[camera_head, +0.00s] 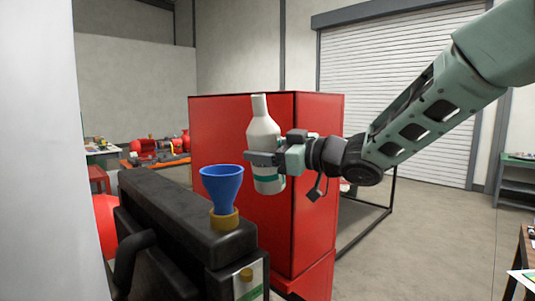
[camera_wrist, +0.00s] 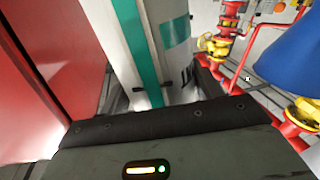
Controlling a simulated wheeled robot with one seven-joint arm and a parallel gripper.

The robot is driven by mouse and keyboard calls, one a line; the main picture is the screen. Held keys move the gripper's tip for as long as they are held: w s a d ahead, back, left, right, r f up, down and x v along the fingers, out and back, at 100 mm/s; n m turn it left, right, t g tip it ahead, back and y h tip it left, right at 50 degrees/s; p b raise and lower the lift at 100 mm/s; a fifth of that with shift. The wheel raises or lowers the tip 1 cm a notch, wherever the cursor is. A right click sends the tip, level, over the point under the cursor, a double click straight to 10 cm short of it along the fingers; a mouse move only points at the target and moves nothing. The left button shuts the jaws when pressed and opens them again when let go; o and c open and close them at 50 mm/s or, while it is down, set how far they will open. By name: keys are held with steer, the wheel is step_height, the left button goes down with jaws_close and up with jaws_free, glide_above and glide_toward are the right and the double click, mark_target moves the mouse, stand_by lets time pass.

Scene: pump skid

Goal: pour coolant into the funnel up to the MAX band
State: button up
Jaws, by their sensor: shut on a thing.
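A white coolant bottle (camera_head: 262,135) with a narrow neck and a green label band stands upright in my gripper (camera_head: 268,160), which is shut around its body. In the wrist view the bottle (camera_wrist: 150,40) fills the upper middle, with its green stripe beside the gripper body. A blue funnel (camera_head: 222,185) sits in a yellow-brown neck (camera_head: 224,219) on top of a black tank (camera_head: 180,205). The bottle is to the right of the funnel and higher, apart from it. The funnel (camera_wrist: 290,65) also shows at the wrist view's right edge. A small gauge panel (camera_head: 248,282) shows on the tank front; its level and MAX band are not readable.
A tall red cabinet (camera_head: 318,190) stands behind the bottle. A pale wall or post (camera_head: 45,150) blocks the left side. Red machinery (camera_head: 160,147) stands at the back left. Red and yellow pipes (camera_wrist: 225,35) show in the wrist view. Floor is open at the right.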

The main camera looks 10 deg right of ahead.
mark_target(269, 146)
steer(key=shift+s+a+f+n+b, duration=0.45)
steer(key=shift+n+b, duration=0.6)
steer(key=shift+b, duration=0.45)
steer(key=shift+s+a+f+n+b, duration=0.2)
steer(key=shift+s+a+n+b, duration=0.35)
steer(key=shift+n+b, duration=0.75)
steer(key=b, duration=0.1)
steer(key=s+a+n+b, duration=0.1)
steer(key=shift+s+r+n+b, duration=0.15)
steer(key=shift+r+n+b, duration=0.1)
steer(key=shift+b, duration=0.15)
steer(key=shift+d+n, duration=0.15)
steer(key=shift+n, duration=0.15)
steer(key=shift+d+r+n+b, duration=0.1)
steer(key=shift+r+n+b, duration=0.1)
steer(key=shift+n+b, duration=0.35)
steer(key=shift+w+d+r+n, duration=0.2)
steer(key=shift+w+n, duration=0.1)
steer(key=shift+n, duration=0.25)
steer(key=shift+w+d+r+n+b, duration=0.2)
steer(key=shift+r+n+b, duration=0.4)
steer(key=shift+n, duration=0.5)
stand_by(2.1)
